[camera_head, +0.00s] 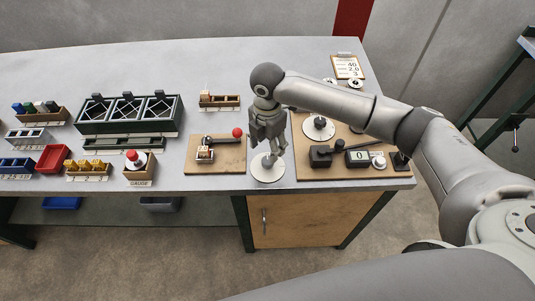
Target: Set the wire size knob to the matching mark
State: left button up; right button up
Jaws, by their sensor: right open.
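My right gripper (270,146) is open and points down above a round white disc (267,174) near the table's front edge. The gripper hides part of the disc, so I cannot tell whether it touches anything there. A second white dial (318,128) with a dark centre sits on the wooden board to the right. Two small round dials, one on the left (328,82) and one on the right (355,83), are farther back. Which one is the wire size knob cannot be told, and their marks are too small to read. A card (348,66) behind them reads roughly 40, 2.0, 3. My left gripper is out of view.
A wooden board (380,174) at right carries a dark lever and a counter (358,157) showing 0. Left of the gripper is a board (216,166) with a red-balled lever (237,132). Bins and a dark rack (128,113) fill the left. The table's back middle is clear.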

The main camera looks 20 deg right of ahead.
aim_at(267, 160)
notch_tip(267, 160, up, 5)
jog(key=shift+r, duration=0.1)
dwell(0.6)
